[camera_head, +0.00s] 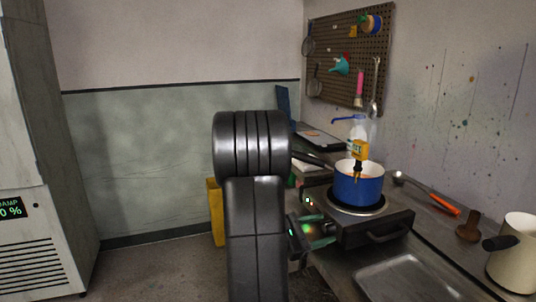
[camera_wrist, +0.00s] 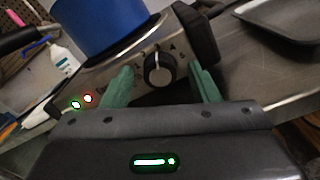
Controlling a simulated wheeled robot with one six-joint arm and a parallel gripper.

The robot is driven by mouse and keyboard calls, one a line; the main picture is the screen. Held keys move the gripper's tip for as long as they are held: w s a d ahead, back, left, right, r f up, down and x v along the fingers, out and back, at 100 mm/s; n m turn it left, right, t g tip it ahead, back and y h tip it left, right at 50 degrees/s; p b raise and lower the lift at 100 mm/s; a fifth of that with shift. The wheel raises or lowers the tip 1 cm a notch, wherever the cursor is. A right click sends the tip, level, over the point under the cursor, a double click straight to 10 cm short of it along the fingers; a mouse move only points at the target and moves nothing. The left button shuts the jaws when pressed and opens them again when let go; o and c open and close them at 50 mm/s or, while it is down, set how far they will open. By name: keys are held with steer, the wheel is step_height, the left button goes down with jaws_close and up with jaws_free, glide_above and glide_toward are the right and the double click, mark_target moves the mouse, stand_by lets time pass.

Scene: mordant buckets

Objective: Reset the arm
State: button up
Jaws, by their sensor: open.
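My gripper (camera_wrist: 163,76) is open. In the wrist view its two green fingers stand on either side of the black control knob (camera_wrist: 158,70) on the hot plate's front panel. Whether they touch the knob, I cannot tell. In the head view my gripper (camera_head: 318,228) is low beside the left end of the hot plate (camera_head: 372,232), partly hidden behind my dark arm. A green and a red light glow on the panel. A blue pot (camera_head: 358,187) sits on the plate with a yellow device on its rim; the pot also shows in the wrist view (camera_wrist: 95,22).
A metal tray (camera_head: 405,280) lies in front of the hot plate. A cream jug (camera_head: 515,255), a brown wooden piece (camera_head: 468,228) and an orange-handled tool (camera_head: 435,196) are to the right. A pegboard (camera_head: 348,50) hangs behind. Open floor lies left of my arm.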

steer(key=shift+r+n+p, duration=0.2)
steer(key=shift+n+p, duration=0.6)
steer(key=shift+p, duration=0.4)
steer(key=shift+a+f+b, duration=0.25)
steer(key=shift+a+b, duration=0.05)
steer(key=shift+a, duration=0.1)
steer(key=shift+v, duration=0.9)
steer(key=shift+s, duration=0.1)
steer(key=shift+s+d+r, duration=0.1)
